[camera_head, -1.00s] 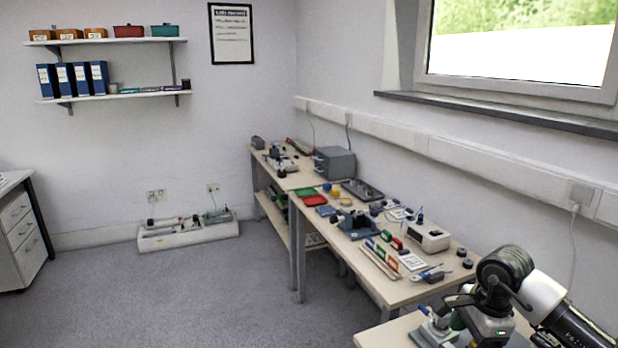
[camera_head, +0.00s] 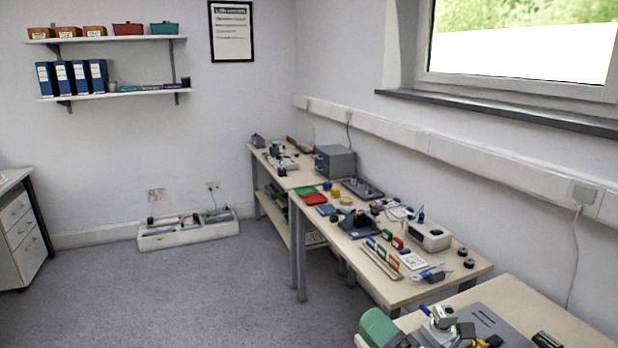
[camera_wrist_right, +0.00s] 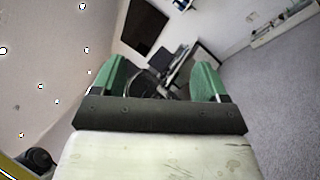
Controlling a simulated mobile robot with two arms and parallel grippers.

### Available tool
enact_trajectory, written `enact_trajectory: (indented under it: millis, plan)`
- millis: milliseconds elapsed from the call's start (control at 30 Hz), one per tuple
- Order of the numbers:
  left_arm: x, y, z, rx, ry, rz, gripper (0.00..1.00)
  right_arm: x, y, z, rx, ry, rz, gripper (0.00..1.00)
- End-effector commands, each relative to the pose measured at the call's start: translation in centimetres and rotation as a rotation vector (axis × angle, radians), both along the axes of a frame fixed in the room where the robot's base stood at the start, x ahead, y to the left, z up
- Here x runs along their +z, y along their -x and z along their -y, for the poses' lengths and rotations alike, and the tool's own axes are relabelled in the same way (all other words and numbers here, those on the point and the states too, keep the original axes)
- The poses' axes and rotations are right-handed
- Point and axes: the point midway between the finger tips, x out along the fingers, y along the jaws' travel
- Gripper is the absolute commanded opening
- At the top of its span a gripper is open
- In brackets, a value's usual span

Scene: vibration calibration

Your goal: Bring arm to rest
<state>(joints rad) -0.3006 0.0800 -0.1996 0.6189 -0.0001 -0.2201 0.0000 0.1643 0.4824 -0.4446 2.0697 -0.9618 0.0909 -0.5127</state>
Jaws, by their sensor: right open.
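My right gripper (camera_head: 380,326) shows in the head view only as a green fingertip and a dark part at the bottom edge, in front of the near bench (camera_head: 545,318). In the right wrist view its two green fingers (camera_wrist_right: 158,82) stand wide apart with nothing held between them. The rest of the right arm is out of the head view. My left gripper is in neither view.
The near bench holds a grey plate (camera_head: 490,322) with a small metal fixture (camera_head: 441,318). The middle bench (camera_head: 440,292) carries several tools and a white instrument (camera_head: 429,236). A white floor tray (camera_head: 188,232) lies by the wall. The carpet (camera_head: 190,300) is largely clear.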

Motion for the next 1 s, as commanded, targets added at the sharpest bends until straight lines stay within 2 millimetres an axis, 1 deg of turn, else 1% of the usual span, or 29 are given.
enact_trajectory:
  millis: [33,67,133,167,200,233,267,300,367,400,467,500,600,700,767,800,933,1000]
  plan:
    - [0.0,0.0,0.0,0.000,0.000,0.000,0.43,-0.7,0.1,1.4,-0.074,-0.152,-0.123,0.74]
    - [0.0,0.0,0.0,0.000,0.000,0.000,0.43,-1.2,0.0,2.4,-0.119,-0.238,-0.196,0.74]
    - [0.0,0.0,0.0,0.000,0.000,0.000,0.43,-3.0,0.3,4.7,-0.227,-0.430,-0.370,0.74]
    - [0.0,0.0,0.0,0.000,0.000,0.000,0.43,-4.1,0.5,5.6,-0.272,-0.510,-0.447,0.74]
    - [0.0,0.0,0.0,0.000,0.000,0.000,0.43,-5.6,1.1,6.9,-0.337,-0.613,-0.551,0.74]
    - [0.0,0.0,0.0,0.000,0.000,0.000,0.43,-6.9,1.6,7.7,-0.385,-0.691,-0.633,0.74]
    - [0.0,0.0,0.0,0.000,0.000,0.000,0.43,-8.2,2.3,8.6,-0.439,-0.766,-0.715,0.74]
    - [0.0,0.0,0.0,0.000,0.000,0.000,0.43,-10.2,3.4,9.5,-0.508,-0.863,-0.827,0.74]
    - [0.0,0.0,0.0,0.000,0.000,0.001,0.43,-13.0,5.5,10.5,-0.612,-0.992,-0.987,0.74]
    - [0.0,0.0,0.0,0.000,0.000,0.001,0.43,-14.7,7.0,11.0,-0.677,-1.064,-1.082,0.74]
    - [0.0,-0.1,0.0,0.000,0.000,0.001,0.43,-16.7,9.1,11.4,-0.762,-1.150,-1.206,0.74]
    - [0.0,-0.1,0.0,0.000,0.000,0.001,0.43,-17.8,10.5,11.5,-0.813,-1.198,-1.280,0.74]
    - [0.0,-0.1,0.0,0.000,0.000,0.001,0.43,-20.1,13.9,11.6,-0.932,-1.292,-1.442,0.74]
    - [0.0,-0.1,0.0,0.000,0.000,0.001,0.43,-21.6,17.2,11.4,-1.038,-1.359,-1.581,0.74]
    - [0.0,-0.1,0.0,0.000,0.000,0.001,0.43,-22.3,19.0,11.2,-1.098,-1.392,-1.657,0.74]
    - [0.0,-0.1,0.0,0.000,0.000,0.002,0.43,-22.6,20.3,11.0,-1.138,-1.410,-1.708,0.74]
    - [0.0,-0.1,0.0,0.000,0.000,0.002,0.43,-23.4,24.2,10.5,-1.265,-1.456,-1.858,0.74]
    - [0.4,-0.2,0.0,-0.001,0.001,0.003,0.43,-25.1,23.2,10.5,-1.265,-1.446,-1.851,0.74]
